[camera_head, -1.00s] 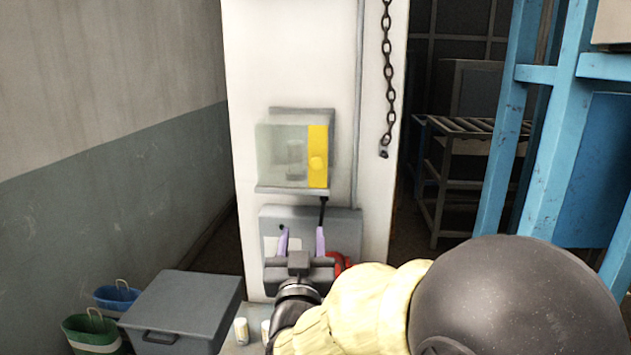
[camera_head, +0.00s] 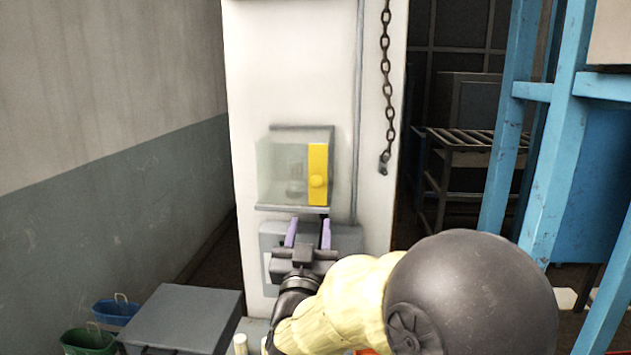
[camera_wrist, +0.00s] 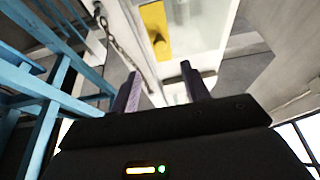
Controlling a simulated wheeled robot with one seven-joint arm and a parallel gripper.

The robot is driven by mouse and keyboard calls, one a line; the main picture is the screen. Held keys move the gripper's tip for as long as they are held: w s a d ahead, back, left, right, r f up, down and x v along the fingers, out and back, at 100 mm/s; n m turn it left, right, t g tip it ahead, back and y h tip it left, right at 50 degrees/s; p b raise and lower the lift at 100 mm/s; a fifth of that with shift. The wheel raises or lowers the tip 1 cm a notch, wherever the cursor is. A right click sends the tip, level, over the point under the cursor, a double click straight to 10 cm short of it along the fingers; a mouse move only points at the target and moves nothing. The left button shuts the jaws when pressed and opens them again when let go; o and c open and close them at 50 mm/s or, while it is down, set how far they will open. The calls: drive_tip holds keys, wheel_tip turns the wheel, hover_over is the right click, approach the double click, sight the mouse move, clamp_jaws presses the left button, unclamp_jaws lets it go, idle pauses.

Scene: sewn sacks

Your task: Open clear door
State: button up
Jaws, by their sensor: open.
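The door looks closed. Something inside the box is blurred behind the panel.
A grey box (camera_head: 345,238) on the pillar sits behind my gripper. A chain (camera_head: 386,90) hangs to the right. A grey lidded crate (camera_head: 185,315), a blue bucket (camera_head: 115,310) and a green bucket (camera_head: 88,341) stand lower left. Blue racking (camera_head: 545,130) stands right.

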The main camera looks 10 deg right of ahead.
sight(316, 184)
drive_tip(key=p+x, duration=0.5)
drive_tip(key=x, duration=0.7)
drive_tip(key=shift+w, duration=0.1)
clamp_jaws()
